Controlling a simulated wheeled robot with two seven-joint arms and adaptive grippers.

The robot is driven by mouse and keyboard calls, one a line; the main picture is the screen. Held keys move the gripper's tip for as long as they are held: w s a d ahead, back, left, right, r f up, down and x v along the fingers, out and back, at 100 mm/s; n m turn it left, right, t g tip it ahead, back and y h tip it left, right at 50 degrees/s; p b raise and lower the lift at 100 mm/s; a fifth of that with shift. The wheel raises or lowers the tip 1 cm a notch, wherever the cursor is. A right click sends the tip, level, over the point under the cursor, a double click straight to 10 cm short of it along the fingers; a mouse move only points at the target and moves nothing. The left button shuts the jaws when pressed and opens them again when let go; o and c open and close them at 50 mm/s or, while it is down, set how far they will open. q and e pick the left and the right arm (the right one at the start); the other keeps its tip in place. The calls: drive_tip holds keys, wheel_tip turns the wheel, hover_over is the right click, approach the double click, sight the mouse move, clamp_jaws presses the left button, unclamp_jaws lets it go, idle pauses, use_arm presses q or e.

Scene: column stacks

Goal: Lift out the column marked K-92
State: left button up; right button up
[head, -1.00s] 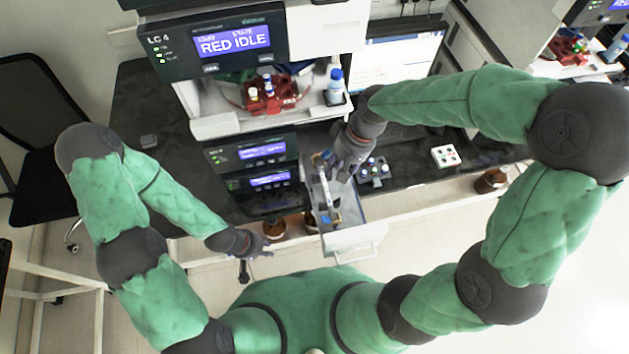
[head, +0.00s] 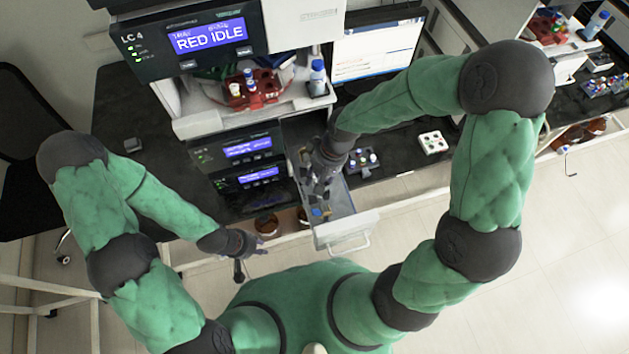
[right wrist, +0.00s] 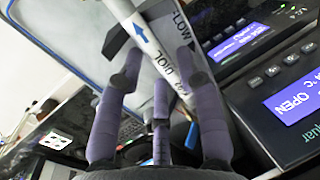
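In the head view my right gripper (head: 322,182) is over the open drawer (head: 345,226) and hides most of what lies inside. My left gripper (head: 252,256) is empty, its fingers apart, in front of the bench left of the drawer.
The instrument stack (head: 250,160) stands just left of the drawer. A red vial rack (head: 250,88) sits on its shelf. A vial rack (head: 363,160) and a white block (head: 433,143) are on the bench to the right. Brown bottles (head: 267,224) stand below.

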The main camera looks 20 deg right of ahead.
clamp_jaws()
drive_tip(key=shift+r, duration=0.15)
